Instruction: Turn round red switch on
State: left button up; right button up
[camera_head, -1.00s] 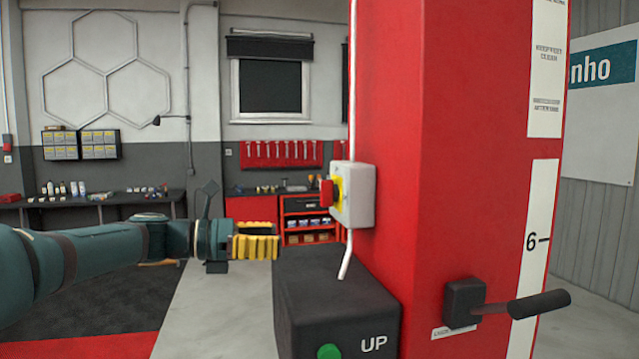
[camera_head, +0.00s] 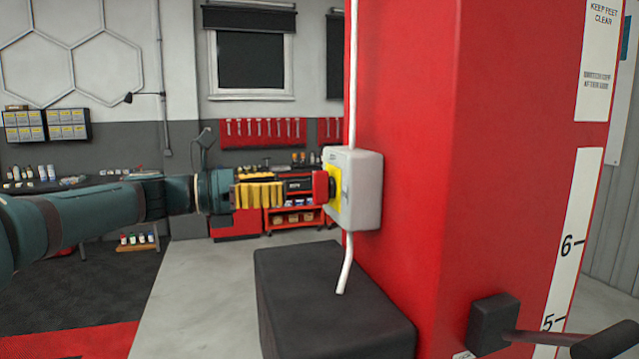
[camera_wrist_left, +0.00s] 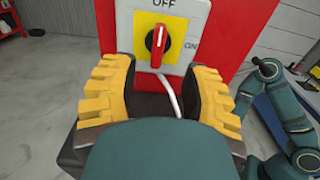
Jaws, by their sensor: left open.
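The round red switch (camera_head: 321,187) sits on a yellow plate on a white switch box (camera_head: 362,190), fixed to the side of a red column. In the left wrist view the red switch (camera_wrist_left: 158,46) has its handle upright, with its white mark towards the "OFF" label; a partly hidden "ON" label is at the right. My left gripper (camera_head: 283,192) is open just left of the switch in the head view. Its yellow fingers (camera_wrist_left: 160,88) stand on either side below the switch in the wrist view, apart from it. My right gripper is not in view.
The red column (camera_head: 410,120) fills the right side. A dark box (camera_head: 335,305) stands below the switch box, with a white conduit (camera_head: 347,265) running down to it. A black lever (camera_head: 540,338) sticks out at lower right. Workbenches stand far behind.

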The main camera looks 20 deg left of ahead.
aim_at(313, 185)
pick_arm(q)
jog(key=x, duration=0.8)
jog(key=shift+w+p, duration=0.2)
jog(key=shift+p, duration=0.15)
grip_shut()
